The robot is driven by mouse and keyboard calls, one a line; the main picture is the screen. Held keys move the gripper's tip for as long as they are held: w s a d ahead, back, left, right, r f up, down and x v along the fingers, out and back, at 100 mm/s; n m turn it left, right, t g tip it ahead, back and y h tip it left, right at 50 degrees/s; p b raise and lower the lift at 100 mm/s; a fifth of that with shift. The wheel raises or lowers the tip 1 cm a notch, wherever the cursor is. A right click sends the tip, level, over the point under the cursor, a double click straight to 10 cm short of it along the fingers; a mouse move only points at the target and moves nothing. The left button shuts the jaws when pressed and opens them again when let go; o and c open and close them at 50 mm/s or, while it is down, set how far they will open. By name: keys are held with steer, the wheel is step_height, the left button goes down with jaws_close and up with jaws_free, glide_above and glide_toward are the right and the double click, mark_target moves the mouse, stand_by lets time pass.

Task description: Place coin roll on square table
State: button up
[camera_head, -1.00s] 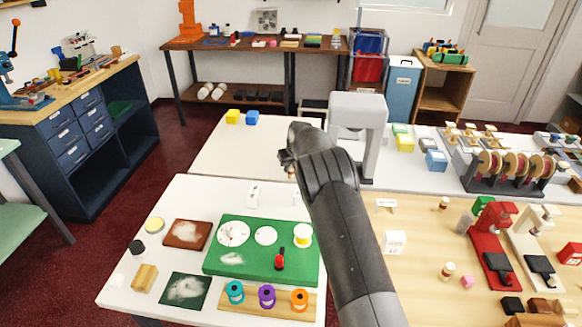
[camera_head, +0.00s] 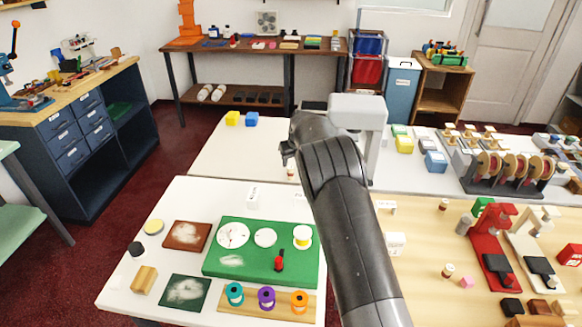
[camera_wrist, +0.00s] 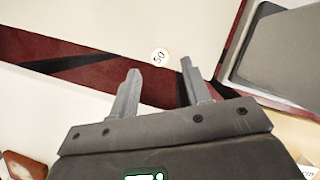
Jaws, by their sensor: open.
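The coin roll (camera_wrist: 158,56) shows its round white end marked "50" in the wrist view. It stands at the near edge of the pale far table (camera_wrist: 110,25), apart from my fingers. In the head view the small coin roll (camera_head: 291,172) shows just below my gripper (camera_head: 288,154), on the front part of that pale table (camera_head: 225,150). In the wrist view my gripper (camera_wrist: 160,68) is open, its fingertips on either side of the coin roll's line and a little short of it. In the head view my wrist hides most of the fingers.
A grey arched stand (camera_head: 358,112) is close right of my wrist. A nearer white table (camera_head: 170,200) holds a green board (camera_head: 215,262) and spools.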

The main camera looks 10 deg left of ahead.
steer(key=s+d+r+n, duration=0.3)
steer(key=s+d+r, duration=0.2)
steer(key=r, duration=0.4)
steer(key=s+d+r+n, duration=0.3)
steer(key=s+d+r, duration=0.2)
steer(key=r, duration=0.3)
steer(key=s+d+r+n, duration=0.4)
steer(key=s, duration=0.3)
steer(key=s+d+r+n, duration=0.4)
steer(key=s, duration=0.4)
steer(key=s+d+f+n, duration=0.1)
steer(key=s+d+n, duration=0.1)
steer(key=s+n, duration=0.3)
steer(key=s+d+f+n+t+h, duration=0.1)
steer(key=s+d+n, duration=0.2)
steer(key=s, duration=1)
steer(key=s+d+f+n+h, duration=0.1)
steer(key=s+d+n, duration=0.1)
steer(key=s+n, duration=0.6)
steer(key=shift+s+d+f+t, duration=0.25)
steer(key=shift+s+f+t, duration=0.05)
steer(key=shift+s, duration=0.8)
